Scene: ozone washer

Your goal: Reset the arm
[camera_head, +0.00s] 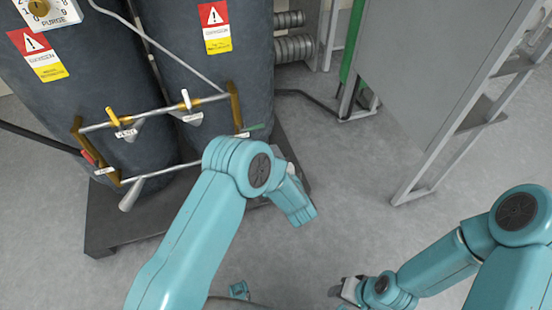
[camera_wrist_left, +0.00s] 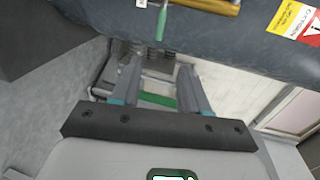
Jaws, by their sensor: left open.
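My left arm (camera_head: 205,230) is teal and bends at a raised elbow in front of the dark tanks in the head view. Its forearm points down and to the right, and its fingers are hidden there. In the left wrist view, the left gripper (camera_wrist_left: 160,88) has its two grey fingers spread apart with nothing between them. A green-handled valve (camera_wrist_left: 162,22) and the tank lie beyond the fingers, apart from them. My right arm (camera_head: 440,265) is folded low at the right. The right gripper (camera_head: 346,290) is small near the bottom edge, its fingers unclear.
Two dark tanks (camera_head: 95,85) stand on a black base (camera_head: 115,225), with a pipe frame (camera_head: 150,110) and valve handles in front. A large grey panel (camera_head: 430,80) on a metal frame stands at the right. Grey floor (camera_head: 345,180) between them is clear.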

